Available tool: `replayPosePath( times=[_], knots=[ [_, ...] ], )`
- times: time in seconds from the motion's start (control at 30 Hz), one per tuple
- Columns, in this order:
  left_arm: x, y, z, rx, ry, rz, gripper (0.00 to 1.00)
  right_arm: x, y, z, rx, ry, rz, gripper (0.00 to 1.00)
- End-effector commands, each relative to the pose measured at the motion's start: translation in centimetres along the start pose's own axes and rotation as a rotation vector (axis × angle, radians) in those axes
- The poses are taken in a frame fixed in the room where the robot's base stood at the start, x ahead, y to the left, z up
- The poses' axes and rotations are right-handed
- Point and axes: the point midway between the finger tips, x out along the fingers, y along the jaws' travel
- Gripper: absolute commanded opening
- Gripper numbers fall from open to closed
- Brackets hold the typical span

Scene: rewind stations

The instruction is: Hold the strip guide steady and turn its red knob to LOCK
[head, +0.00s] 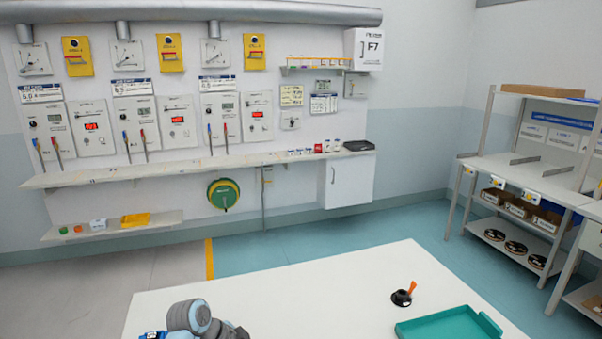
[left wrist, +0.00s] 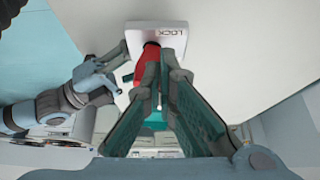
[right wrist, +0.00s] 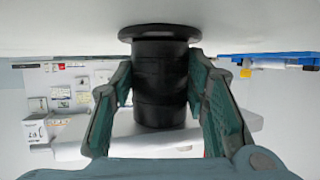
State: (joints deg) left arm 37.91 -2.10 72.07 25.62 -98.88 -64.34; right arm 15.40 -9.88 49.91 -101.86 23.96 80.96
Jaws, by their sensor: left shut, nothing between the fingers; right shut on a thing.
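The strip guide's white block (left wrist: 138,33) shows at the top of the left wrist view, with the word LOCK on its face. Its red knob (left wrist: 148,55) is just below the lettering. My left gripper (left wrist: 160,62) is shut and empty, its fingertips right beside the knob and partly hiding it. Whether they touch it I cannot tell. My right gripper (right wrist: 160,95) is shut on a black ribbed cylinder (right wrist: 160,78) with a wide round flange. Whether this cylinder belongs to the guide I cannot tell. In the head view both grippers are out of sight.
A white table (head: 280,295) fills the lower head view. A black round piece with an orange lever (head: 403,297) and a teal tray (head: 445,324) are at its right. A shelf rack (head: 530,160) stands at the far right. The table's middle looks clear.

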Motion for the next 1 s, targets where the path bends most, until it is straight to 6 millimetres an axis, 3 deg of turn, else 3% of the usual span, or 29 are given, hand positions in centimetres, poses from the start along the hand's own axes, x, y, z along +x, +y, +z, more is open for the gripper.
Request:
replayPosePath(
  times=[1.0],
  knots=[
    [-0.1,1.7,0.1,0.001,0.001,0.0,0.0,0.0,0.0,0.1,0.0,-0.001,0.0,0.0]
  ],
)
